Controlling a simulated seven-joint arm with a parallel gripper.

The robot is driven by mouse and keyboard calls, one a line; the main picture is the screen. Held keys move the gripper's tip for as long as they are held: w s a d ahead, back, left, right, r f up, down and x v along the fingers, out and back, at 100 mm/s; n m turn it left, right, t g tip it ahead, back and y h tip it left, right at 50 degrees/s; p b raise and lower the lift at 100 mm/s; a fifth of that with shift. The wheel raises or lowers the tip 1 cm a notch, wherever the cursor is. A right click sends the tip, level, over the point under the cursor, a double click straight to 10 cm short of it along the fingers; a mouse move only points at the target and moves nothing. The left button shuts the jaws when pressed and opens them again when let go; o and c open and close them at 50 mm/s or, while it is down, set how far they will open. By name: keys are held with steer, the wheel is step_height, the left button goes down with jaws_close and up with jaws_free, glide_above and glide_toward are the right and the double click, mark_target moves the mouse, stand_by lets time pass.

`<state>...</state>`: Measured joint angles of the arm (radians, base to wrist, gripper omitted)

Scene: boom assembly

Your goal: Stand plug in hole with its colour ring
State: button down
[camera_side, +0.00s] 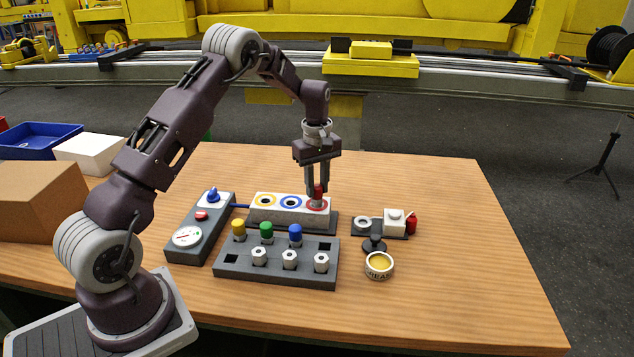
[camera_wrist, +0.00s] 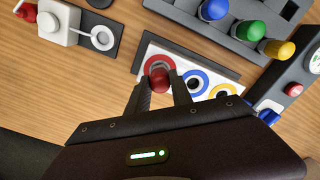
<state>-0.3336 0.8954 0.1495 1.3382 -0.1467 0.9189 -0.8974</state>
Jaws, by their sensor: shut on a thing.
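A red-topped plug (camera_side: 318,192) is between the fingertips of my gripper (camera_side: 317,187), which is shut on it. The plug stands about upright over the red-ringed hole (camera_side: 316,208) at the right end of the white block (camera_side: 278,214). I cannot tell how far its lower end is inside the hole. In the wrist view the red plug (camera_wrist: 159,80) shows between the fingers (camera_wrist: 160,92), with the red ring (camera_wrist: 153,61) just beyond it. The yellow-ringed hole (camera_side: 265,200) and blue-ringed hole (camera_side: 290,202) look empty.
A dark rack (camera_side: 275,270) in front holds yellow, green and blue plugs and several pale hex pieces. A gauge box (camera_side: 185,250) stands left of the block. A grey plate with a white box (camera_side: 394,222) and a grease tin (camera_side: 379,264) are to the right. The table's right side is clear.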

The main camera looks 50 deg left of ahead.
steer(key=c, duration=1.1)
jaws_free()
steer(key=shift+o, duration=0.2)
step_height(320, 180, up, 7)
steer(key=shift+f, duration=0.1)
